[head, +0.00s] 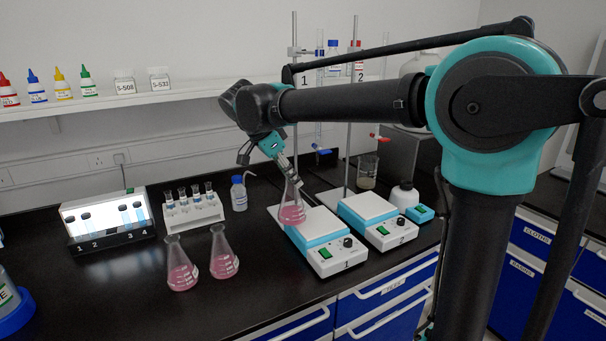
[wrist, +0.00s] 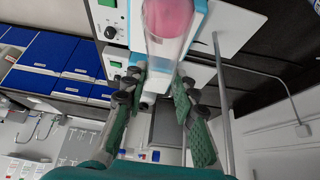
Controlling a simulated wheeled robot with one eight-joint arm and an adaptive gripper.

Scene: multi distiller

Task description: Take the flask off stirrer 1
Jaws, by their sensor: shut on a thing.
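A conical flask with pink liquid (head: 291,212) is over the back left part of the white top plate of stirrer 1 (head: 325,256). It stands nearly upright. I cannot tell whether its base touches the plate or is a little above it. My gripper (head: 288,178) comes down from above left and is shut on the flask's neck. In the wrist view the flask (wrist: 172,28) extends away between the fingers of my gripper (wrist: 158,88), its pink liquid at the far end.
Stirrer 2 (head: 380,222) stands to the right, with a clamp stand (head: 352,120) behind. Two more flasks of pink liquid, one left (head: 181,268) and one right (head: 223,255), stand on the black bench. A vial rack (head: 193,213) and wash bottle (head: 238,195) are behind them. The front bench is clear.

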